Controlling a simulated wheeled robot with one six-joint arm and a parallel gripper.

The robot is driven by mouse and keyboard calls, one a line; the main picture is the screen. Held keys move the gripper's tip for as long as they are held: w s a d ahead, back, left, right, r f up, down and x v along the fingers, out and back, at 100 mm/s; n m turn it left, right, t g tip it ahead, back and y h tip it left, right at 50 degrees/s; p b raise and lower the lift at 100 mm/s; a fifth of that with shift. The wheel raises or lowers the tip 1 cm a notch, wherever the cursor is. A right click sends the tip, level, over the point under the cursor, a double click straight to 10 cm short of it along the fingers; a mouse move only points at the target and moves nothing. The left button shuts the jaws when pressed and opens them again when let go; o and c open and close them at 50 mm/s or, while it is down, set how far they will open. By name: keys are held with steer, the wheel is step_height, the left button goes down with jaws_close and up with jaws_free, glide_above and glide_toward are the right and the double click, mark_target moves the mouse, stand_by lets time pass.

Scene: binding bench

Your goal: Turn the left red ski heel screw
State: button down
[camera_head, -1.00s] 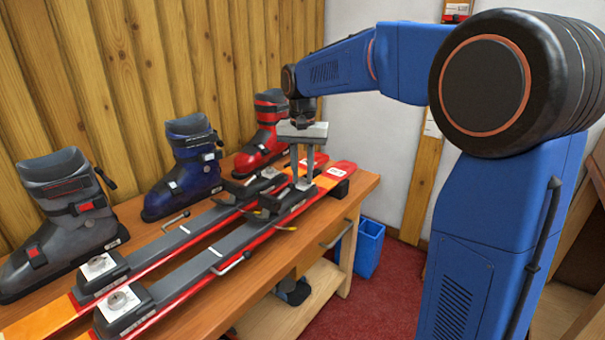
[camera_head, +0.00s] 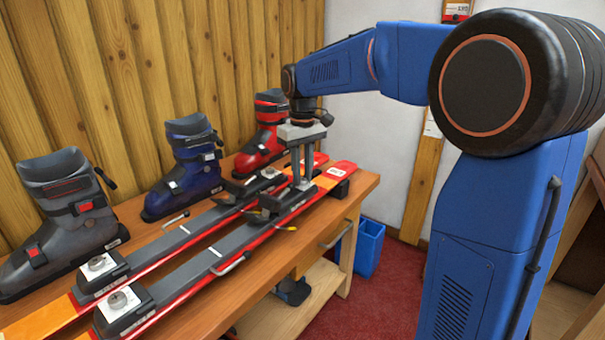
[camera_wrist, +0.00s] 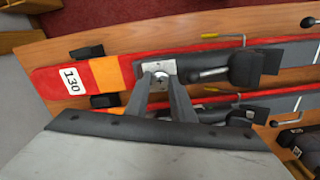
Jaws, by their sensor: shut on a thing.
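Two red skis lie side by side on the wooden bench. My gripper (camera_head: 303,184) points down at the far end of the front ski (camera_head: 200,280). In the wrist view, this ski (camera_wrist: 110,72) carries a white "130" label. The fingers of my gripper (camera_wrist: 161,84) are shut on the round heel screw (camera_wrist: 160,76), which sits on a silver plate (camera_wrist: 152,66) of the binding. The fingers partly hide the screw. The rear ski (camera_head: 150,258) lies behind it, and its screw is hidden in the wrist view by my gripper.
Grey (camera_head: 75,215), blue (camera_head: 190,165) and red (camera_head: 268,130) ski boots stand behind the skis along the plank wall. Binding levers stick up near the skis. A blue bin (camera_head: 369,250) stands on the red floor beside the bench.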

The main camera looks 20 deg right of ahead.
mark_target(303, 179)
steer(key=shift+n, duration=0.4)
steer(key=c, duration=1.5)
jaws_free()
step_height(303, 179, up, 18)
steer(key=shift+f, duration=0.25)
